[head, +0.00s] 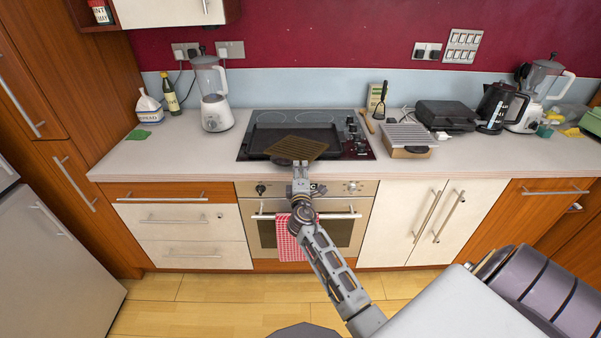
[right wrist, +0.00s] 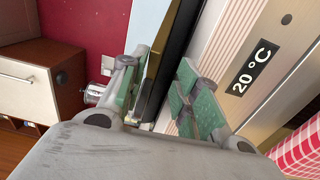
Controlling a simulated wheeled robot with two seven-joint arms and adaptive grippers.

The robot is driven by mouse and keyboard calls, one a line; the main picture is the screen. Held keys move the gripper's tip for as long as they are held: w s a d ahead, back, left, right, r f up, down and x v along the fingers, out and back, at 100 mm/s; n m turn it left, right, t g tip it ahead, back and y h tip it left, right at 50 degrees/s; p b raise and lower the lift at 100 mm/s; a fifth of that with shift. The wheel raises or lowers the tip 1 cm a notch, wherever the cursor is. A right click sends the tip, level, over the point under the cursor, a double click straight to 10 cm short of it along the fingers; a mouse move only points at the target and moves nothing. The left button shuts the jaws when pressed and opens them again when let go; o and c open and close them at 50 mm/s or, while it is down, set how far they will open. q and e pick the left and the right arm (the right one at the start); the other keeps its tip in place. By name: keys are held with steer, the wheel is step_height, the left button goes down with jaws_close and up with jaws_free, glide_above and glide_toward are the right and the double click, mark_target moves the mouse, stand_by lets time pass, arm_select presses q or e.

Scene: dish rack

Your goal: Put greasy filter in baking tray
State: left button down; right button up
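The greasy filter (head: 296,148), a brown ribbed panel, lies over the front middle of the black baking tray (head: 262,139) on the hob. It looks turned at an angle to the tray; whether it rests fully on the tray's floor I cannot tell. My right gripper (head: 300,168) is at the filter's near edge. In the right wrist view, the green finger pads of the right gripper (right wrist: 160,95) stand apart. The filter's brown edge (right wrist: 156,75) shows close beside the left-hand pad, with a gap to the other pad. My left gripper is not in view.
The black hob (head: 358,146) sits in the grey worktop (head: 190,155). A blender (head: 212,95) stands left of it. A slatted box (head: 408,138) and a black appliance (head: 446,115) stand right. A checked red towel (head: 287,240) hangs on the oven handle below. Worktop at front left is clear.

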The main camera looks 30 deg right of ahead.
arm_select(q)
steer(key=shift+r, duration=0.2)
arm_select(e)
steer(key=shift+r, duration=0.15)
